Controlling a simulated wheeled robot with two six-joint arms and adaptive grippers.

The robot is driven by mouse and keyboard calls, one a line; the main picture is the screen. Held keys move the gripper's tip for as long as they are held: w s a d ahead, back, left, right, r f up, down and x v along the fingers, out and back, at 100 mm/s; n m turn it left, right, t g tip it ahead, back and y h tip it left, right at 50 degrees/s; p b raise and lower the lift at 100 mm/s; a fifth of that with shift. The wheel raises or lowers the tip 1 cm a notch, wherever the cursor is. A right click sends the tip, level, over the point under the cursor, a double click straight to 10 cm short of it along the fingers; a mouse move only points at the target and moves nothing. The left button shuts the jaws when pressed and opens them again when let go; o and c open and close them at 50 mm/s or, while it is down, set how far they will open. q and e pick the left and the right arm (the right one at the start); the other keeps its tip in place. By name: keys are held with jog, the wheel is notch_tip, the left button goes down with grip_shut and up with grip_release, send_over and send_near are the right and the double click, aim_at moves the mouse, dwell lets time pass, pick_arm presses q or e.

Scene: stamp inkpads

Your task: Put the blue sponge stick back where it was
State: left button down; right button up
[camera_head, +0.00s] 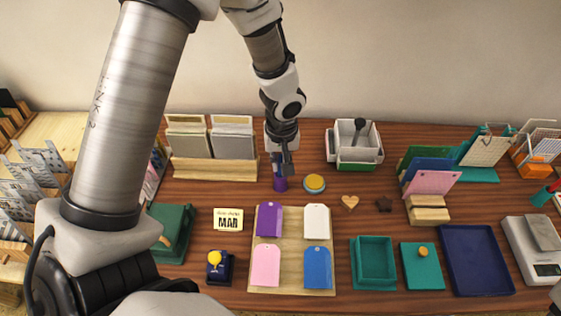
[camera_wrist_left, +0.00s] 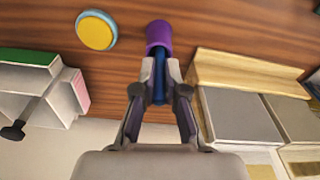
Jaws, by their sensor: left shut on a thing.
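My left gripper (camera_head: 284,168) is at the back middle of the table and points down. In the left wrist view its fingers (camera_wrist_left: 158,88) are shut on the blue sponge stick (camera_wrist_left: 159,78), a thin dark-blue shaft. A short purple cylinder (camera_wrist_left: 159,35) is at the stick's far end; it also shows in the head view (camera_head: 280,184) just below the fingers. I cannot tell if the stick's tip is inside the cylinder or only in front of it. The fingers hide part of the stick. My right gripper is not in view.
A round yellow pad with a blue rim (camera_head: 314,183) lies just right of the purple cylinder. A wooden rack with grey pads (camera_head: 213,170) stands close on the left. A white box (camera_head: 356,153) is at the back right. A wooden board (camera_head: 292,288) with coloured tags lies in front.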

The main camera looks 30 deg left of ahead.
pick_arm(q)
jog(key=shift+d, duration=0.1)
jog(key=shift+f, duration=0.1)
jog(key=c, duration=1.2)
grip_release()
jog(key=shift+r, duration=0.4)
jog(key=r, duration=0.7)
jog(key=r+p, duration=0.1)
jog(key=r, duration=0.3)
jog(key=shift+s+d+r, duration=0.3)
jog(key=shift+s+d, duration=0.1)
